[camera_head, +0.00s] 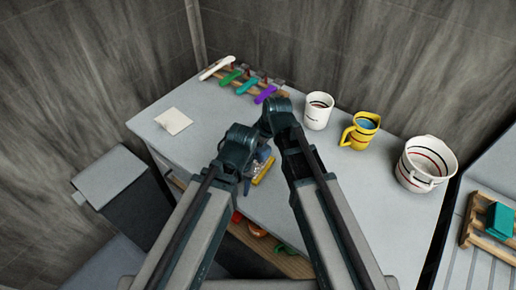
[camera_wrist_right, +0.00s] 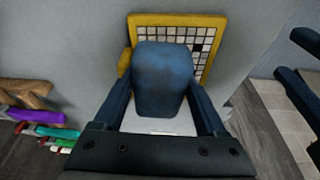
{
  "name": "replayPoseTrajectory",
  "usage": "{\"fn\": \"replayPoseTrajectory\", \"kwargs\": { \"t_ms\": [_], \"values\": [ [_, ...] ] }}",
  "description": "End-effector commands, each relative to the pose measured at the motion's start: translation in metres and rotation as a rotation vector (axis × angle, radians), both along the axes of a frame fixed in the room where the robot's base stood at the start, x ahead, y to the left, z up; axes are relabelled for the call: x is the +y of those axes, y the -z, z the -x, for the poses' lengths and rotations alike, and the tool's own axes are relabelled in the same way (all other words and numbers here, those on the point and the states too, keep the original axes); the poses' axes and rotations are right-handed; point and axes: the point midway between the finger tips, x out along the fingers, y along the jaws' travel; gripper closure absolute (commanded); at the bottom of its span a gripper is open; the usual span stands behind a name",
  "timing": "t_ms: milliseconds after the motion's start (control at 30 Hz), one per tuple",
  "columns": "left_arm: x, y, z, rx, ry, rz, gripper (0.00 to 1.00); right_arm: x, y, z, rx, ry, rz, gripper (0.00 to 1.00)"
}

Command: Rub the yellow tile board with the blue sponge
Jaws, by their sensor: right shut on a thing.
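The yellow tile board (camera_wrist_right: 221,46) has a yellow frame around pale tiles, with one dark tile. It also shows on the table in the head view (camera_head: 263,171), mostly hidden by my arms. My right gripper (camera_wrist_right: 163,105) is shut on the blue sponge (camera_wrist_right: 163,75), which is over the board's tiles and covers part of them. I cannot tell whether the sponge touches the tiles. My left gripper (camera_wrist_right: 286,58) shows at the right edge of the right wrist view. Its fingers are apart with nothing between them.
A rack (camera_head: 283,92) with several coloured handles stands at the table's back. A pale square (camera_head: 173,121) lies at the left. The table's front right is clear.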

Motion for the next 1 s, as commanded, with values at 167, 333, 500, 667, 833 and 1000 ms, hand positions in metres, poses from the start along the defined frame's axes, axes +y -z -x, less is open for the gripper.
{"fn": "replayPoseTrajectory", "kwargs": {
  "t_ms": [167, 333, 500, 667, 833, 1000],
  "values": [
    [0.000, -0.019, 0.000, 0.000, 0.000, 0.000, 0.50, 0.000, -0.019, 0.000, -0.001, 0.000, -0.001, 0.71],
    [0.000, -0.018, 0.000, 0.000, 0.000, 0.000, 0.50, 0.000, -0.018, 0.000, -0.001, 0.000, -0.001, 0.71],
    [0.000, -0.018, 0.000, 0.000, 0.000, 0.000, 0.50, 0.001, -0.018, 0.000, -0.001, 0.000, -0.001, 0.71],
    [0.000, -0.027, 0.000, 0.000, 0.000, 0.000, 0.50, 0.000, -0.027, 0.000, -0.001, 0.000, -0.001, 0.71],
    [0.000, -0.043, 0.000, 0.000, 0.000, 0.000, 0.50, 0.000, -0.043, 0.000, -0.001, 0.000, -0.001, 0.71],
    [0.000, -0.049, 0.000, 0.000, 0.000, 0.000, 0.50, 0.000, -0.049, 0.000, -0.001, 0.000, -0.001, 0.71]
  ]
}}
